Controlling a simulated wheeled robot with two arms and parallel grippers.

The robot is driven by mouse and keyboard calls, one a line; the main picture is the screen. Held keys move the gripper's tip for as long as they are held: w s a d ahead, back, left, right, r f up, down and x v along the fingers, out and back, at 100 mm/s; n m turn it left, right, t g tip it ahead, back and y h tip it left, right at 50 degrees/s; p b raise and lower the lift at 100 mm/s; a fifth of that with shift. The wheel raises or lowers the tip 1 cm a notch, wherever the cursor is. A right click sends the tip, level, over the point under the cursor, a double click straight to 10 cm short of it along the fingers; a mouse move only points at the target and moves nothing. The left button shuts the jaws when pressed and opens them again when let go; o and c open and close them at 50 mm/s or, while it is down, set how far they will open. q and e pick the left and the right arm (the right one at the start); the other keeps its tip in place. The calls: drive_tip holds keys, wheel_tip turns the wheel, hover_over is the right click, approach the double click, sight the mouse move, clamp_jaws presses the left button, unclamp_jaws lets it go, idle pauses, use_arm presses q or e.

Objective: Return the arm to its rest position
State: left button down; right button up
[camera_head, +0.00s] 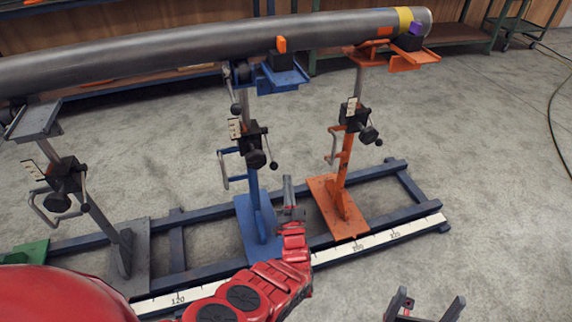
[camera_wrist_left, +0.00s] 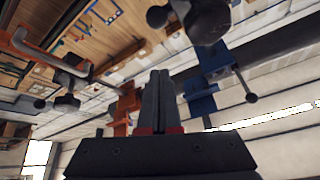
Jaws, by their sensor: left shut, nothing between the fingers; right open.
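My red left arm (camera_head: 262,290) comes in from the lower left and reaches forward over the ruler rail. Its gripper (camera_head: 288,184) is shut and empty, pointing up between the blue stand (camera_head: 252,190) and the orange stand (camera_head: 345,160). In the left wrist view its two dark fingers (camera_wrist_left: 160,80) are pressed together, with stand parts around and beyond them. My right gripper (camera_head: 425,305) shows at the bottom edge, with its two dark fingers spread apart and nothing between them. The rest of the right arm is out of view.
A long grey pipe (camera_head: 180,50) with a yellow band lies across the stands. A grey stand (camera_head: 105,215) is further left. Cranks and knobs stick out from the stands. A blue floor frame with a white ruler (camera_head: 385,235) runs below. The floor at right is clear.

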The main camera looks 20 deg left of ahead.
use_arm(q)
drive_tip(key=shift+v, duration=1.1)
